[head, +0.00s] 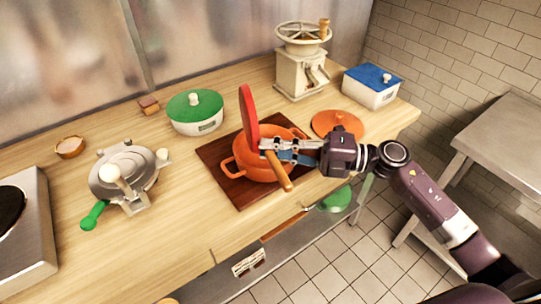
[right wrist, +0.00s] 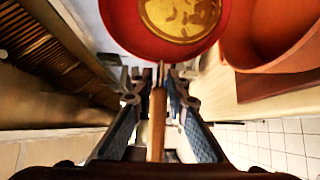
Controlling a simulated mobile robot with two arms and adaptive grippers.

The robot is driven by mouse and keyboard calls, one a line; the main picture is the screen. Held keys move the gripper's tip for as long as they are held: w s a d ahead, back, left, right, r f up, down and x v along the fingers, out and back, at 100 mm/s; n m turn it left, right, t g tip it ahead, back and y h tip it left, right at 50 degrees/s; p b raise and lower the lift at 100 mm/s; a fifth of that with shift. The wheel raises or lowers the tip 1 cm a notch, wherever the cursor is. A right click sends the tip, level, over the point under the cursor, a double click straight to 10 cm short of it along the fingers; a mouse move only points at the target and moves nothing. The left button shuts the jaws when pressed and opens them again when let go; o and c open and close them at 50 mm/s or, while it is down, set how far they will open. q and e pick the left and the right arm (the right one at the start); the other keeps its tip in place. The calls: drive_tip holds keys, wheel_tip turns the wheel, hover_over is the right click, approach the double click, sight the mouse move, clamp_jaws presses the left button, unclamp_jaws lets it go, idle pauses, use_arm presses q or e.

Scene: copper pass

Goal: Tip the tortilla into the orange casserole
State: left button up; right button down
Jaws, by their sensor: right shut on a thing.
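My right gripper (head: 277,150) is shut on the wooden handle (head: 279,172) of a red pan (head: 248,112). The pan is tipped steeply on edge above the orange casserole (head: 240,168), which stands open on a dark red-brown board (head: 214,158). In the right wrist view the pan (right wrist: 122,22) shows its inside, with the yellow, browned tortilla (right wrist: 182,18) partly cut off by the frame's top. The casserole (right wrist: 262,55) shows at the right there. The gripper and pan hide much of the casserole's inside in the head view. My left gripper is not in view.
The orange lid (head: 337,123) lies right of the casserole. A grinder (head: 301,72), a blue-lidded box (head: 371,88) and a green-lidded box (head: 195,112) stand behind. A round press (head: 128,175) and a hob (head: 22,235) are left. Bare counter lies between press and board.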

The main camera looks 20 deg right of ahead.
drive_tip(key=d+t+y+b, duration=0.1)
drive_tip(key=b, duration=0.2)
drive_tip(key=d+f+m+y+b, duration=0.1)
drive_tip(key=b, duration=0.2)
drive_tip(key=d+m+t+y+b, duration=0.1)
drive_tip(key=b, duration=0.3)
drive_tip(key=shift+d+f+t+y, duration=0.1)
drive_tip(key=shift+f+t+y, duration=0.2)
drive_tip(key=shift+y, duration=0.1)
idle(0.9)
wheel_tip(320, 180, up, 6)
drive_tip(key=a+p, duration=0.2)
drive_tip(key=p, duration=0.3)
drive_tip(key=shift+r, duration=0.2)
drive_tip(key=shift+f, duration=0.1)
